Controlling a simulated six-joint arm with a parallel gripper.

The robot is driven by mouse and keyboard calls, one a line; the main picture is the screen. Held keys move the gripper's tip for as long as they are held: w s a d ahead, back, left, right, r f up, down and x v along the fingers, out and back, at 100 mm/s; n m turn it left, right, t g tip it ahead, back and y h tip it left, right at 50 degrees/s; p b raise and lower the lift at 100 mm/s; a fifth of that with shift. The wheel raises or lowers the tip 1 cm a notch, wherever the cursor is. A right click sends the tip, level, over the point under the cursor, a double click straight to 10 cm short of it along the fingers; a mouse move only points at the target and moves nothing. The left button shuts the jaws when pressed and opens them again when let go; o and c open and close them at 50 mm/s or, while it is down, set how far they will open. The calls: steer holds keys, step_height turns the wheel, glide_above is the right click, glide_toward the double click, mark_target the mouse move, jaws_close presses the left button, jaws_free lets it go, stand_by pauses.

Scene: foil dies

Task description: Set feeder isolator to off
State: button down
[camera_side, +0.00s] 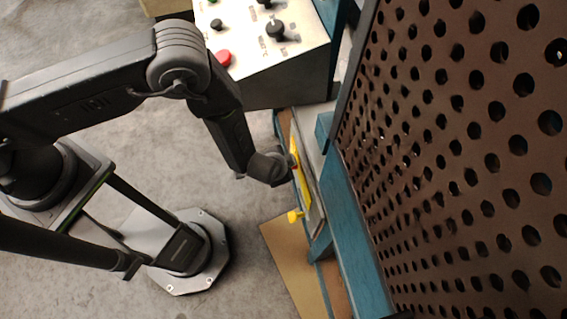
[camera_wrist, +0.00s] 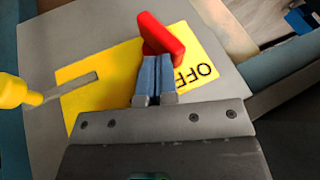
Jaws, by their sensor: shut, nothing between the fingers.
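The isolator's red handle (camera_wrist: 163,36) stands out from a yellow plate (camera_wrist: 98,72) in the wrist view. The plate has black OFF lettering (camera_wrist: 193,73) at its right, partly beside my fingers. My gripper (camera_wrist: 154,58) is shut and empty, with its blue fingertips at the near edge of the red handle; I cannot tell whether they touch. In the side view my gripper (camera_side: 289,172) is close against the yellow plate (camera_side: 304,182) on the machine's side, and mostly hides the handle.
A yellow knob (camera_wrist: 14,91) sticks out left of the plate; it also shows in the side view (camera_side: 295,216). A control box (camera_side: 285,62) with black knobs and a red button (camera_side: 223,58) stands behind. A brown perforated panel (camera_side: 460,150) fills the right.

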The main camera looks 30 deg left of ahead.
steer(key=shift+w+a+r+g+h, duration=0.1)
steer(key=shift+w+a+g+h, duration=0.2)
steer(key=shift+g+h, duration=0.2)
stand_by(0.3)
steer(key=shift+w+a+n+g+h, duration=0.2)
steer(key=shift+n+g+h, duration=0.1)
steer(key=shift+g+h, duration=0.1)
steer(key=w+a, duration=0.1)
steer(key=w+a+f, duration=0.1)
steer(key=w+a, duration=0.1)
steer(key=shift+w+a+f, duration=0.1)
steer(key=shift+f, duration=0.2)
stand_by(0.4)
steer(key=shift+a+f, duration=0.15)
steer(key=shift+f, duration=0.05)
steer(key=shift+w, duration=0.15)
stand_by(0.4)
